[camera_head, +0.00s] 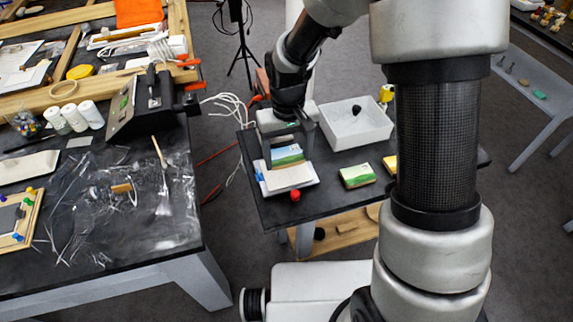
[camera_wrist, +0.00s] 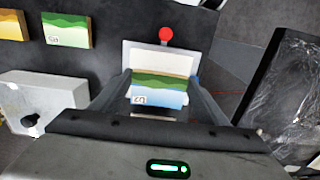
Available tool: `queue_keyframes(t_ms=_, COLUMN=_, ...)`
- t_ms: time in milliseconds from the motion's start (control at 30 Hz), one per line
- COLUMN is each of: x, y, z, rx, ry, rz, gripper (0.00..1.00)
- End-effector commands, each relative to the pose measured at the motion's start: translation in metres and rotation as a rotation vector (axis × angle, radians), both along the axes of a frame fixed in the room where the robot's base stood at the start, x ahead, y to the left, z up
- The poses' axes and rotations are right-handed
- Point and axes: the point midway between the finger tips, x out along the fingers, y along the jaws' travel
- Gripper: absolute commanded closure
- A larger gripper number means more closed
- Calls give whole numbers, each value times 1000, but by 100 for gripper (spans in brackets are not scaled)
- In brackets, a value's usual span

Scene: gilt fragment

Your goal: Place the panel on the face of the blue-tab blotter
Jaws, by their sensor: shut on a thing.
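The panel (camera_head: 287,155), painted with green hills and blue sky, is held between the fingers of my gripper (camera_head: 288,160). In the wrist view, the panel (camera_wrist: 159,91) sits between the two fingers with a small white label on its edge. The blotter (camera_head: 291,179) is a white pad lying on the dark table, with a blue tab (camera_head: 259,177) at its left side. In the wrist view the blotter (camera_wrist: 158,60) shows behind the panel, which hides part of it. The panel is over the blotter; I cannot tell whether they touch.
A red knob (camera_head: 296,195) stands at the blotter's front edge. A second landscape panel (camera_head: 357,176) and a yellow piece (camera_head: 390,164) lie to the right. A white open box (camera_head: 345,138) stands behind, close to my gripper. A cluttered workbench (camera_head: 150,255) is at left.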

Motion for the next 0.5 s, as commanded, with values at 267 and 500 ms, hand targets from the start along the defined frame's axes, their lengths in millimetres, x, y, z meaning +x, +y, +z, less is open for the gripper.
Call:
queue_keyframes(t_ms=267, x=-1, y=0, z=-28, rx=-1, ry=3, rz=1, gripper=54)
queue_keyframes(t_ms=500, x=0, y=0, z=-45, rx=1, ry=-2, rz=2, gripper=54)
